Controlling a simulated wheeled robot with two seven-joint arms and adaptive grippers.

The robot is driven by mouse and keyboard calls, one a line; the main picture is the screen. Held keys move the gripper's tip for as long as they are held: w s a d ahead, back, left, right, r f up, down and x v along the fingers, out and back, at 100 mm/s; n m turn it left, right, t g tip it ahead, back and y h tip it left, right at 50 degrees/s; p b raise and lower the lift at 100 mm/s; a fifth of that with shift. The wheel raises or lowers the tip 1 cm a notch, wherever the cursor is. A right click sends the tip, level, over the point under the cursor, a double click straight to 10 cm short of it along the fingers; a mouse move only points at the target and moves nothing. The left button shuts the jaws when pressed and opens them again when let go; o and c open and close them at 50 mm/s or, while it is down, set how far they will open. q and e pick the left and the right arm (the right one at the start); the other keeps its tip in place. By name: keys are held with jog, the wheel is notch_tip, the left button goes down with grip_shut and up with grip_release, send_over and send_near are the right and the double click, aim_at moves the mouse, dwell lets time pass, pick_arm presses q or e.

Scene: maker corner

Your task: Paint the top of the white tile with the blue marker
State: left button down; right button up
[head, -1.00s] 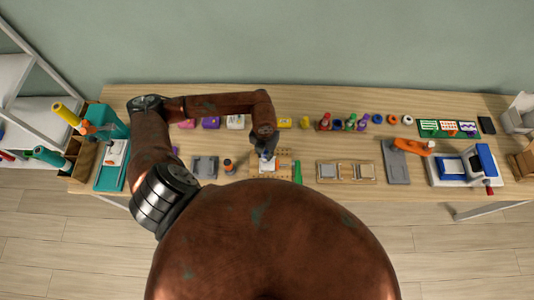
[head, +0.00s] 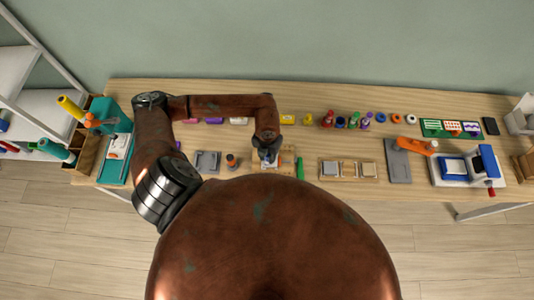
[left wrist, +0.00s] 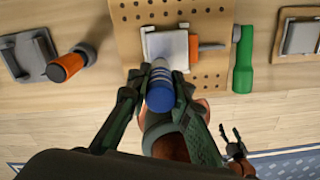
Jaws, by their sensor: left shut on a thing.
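My left gripper (left wrist: 160,92) is shut on the blue marker (left wrist: 160,80), which has a blue body and pale bands. In the head view my left gripper (head: 268,155) is over the pegboard and hides most of the tile. The white tile (left wrist: 166,43) lies on the brown pegboard (left wrist: 210,75) in the left wrist view, and its visible top looks white. The marker's far end is near the tile's lower edge; I cannot tell whether it touches. My right gripper (left wrist: 232,138) shows small at the lower right of the left wrist view, empty with fingers apart.
An orange clamp-like piece (left wrist: 208,47) sits against the tile's right side. A green cylinder (left wrist: 243,60) lies right of the pegboard. An orange-and-black item (left wrist: 70,62) and a grey tray (left wrist: 30,55) are to the left. Several small coloured items line the table's back.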

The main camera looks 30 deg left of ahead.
pick_arm(q)
jog(key=shift+d, duration=0.1)
jog(key=shift+w+d, duration=0.45)
jog(key=shift+d, duration=0.05)
jog(key=shift+d, duration=0.1)
jog(key=shift+w+d+b, duration=0.4)
jog(key=shift+d, duration=0.05)
jog(key=shift+w+a+f, duration=0.1)
jog(key=shift+w+a, duration=0.25)
jog(key=shift+w, duration=0.1)
jog(key=shift+w+a+b, duration=0.1)
jog(key=shift+b, duration=0.2)
jog(key=shift+w+a, duration=0.35)
jog(key=shift+w, duration=0.2)
jog(key=shift+s+a, duration=0.4)
jog(key=shift+a, duration=0.2)
